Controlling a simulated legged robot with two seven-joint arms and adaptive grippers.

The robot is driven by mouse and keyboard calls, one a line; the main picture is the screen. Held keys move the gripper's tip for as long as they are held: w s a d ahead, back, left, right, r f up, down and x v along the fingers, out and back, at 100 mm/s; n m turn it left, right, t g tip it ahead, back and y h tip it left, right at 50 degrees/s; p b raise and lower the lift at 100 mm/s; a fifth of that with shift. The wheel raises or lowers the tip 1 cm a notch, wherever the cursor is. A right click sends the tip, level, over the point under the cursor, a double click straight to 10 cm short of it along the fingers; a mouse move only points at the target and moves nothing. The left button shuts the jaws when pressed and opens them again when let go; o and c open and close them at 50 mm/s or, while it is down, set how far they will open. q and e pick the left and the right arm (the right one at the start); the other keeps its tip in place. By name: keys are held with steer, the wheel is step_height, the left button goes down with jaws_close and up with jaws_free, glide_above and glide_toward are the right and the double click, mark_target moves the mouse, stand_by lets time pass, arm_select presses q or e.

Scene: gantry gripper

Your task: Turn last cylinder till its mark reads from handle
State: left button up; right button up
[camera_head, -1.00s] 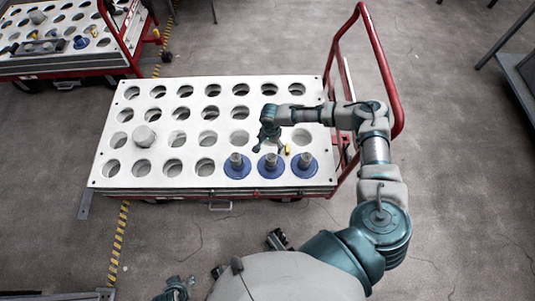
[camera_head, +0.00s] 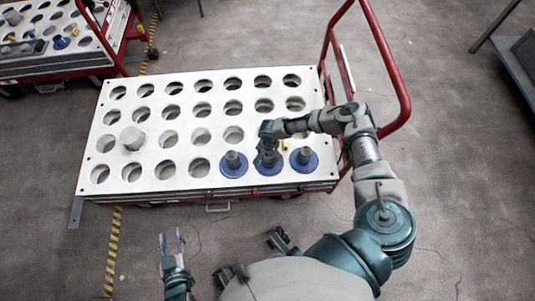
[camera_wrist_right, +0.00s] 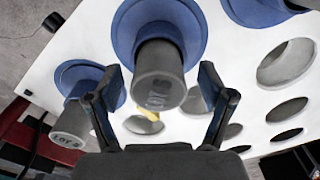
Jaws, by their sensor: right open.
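Three grey cylinders on blue round flanges sit in the front row of a white perforated cart top (camera_head: 215,112). They are the left one (camera_head: 233,160), the middle one (camera_head: 268,170) and the one nearest the red handle (camera_head: 304,156). My right gripper (camera_head: 267,150) is over the middle one. In the right wrist view, its open fingers (camera_wrist_right: 163,100) stand either side of the middle cylinder (camera_wrist_right: 158,75), apart from it. Faint dark lettering shows on that cylinder's end. The handle-side cylinder (camera_wrist_right: 72,122) has clearer lettering. My left gripper (camera_head: 173,243) is open and empty in front of the cart.
The red handle (camera_head: 385,65) rises at the cart's right end. A pale cylinder (camera_head: 132,138) stands at the left; most other holes are empty. A small yellow piece (camera_head: 285,145) lies behind the middle cylinder. A second loaded cart (camera_head: 60,70) is at top left.

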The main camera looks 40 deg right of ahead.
steer(key=shift+d+f, duration=0.15)
steer(key=shift+d, duration=0.15)
steer(key=shift+a, duration=0.1)
steer(key=c, duration=0.7)
steer(key=shift+w+a, duration=0.1)
steer(key=shift+a, duration=0.1)
jaws_close()
arm_select(q)
steer(key=shift+d+r, duration=0.1)
steer(key=shift+r, duration=0.1)
arm_select(e)
steer(key=shift+d+r+p, duration=0.15)
steer(key=shift+r+p, duration=0.05)
steer(key=shift+p, duration=0.2)
arm_select(q)
steer(key=shift+w+d+r, duration=0.1)
steer(key=shift+d+r, duration=0.05)
steer(key=shift+r, duration=0.3)
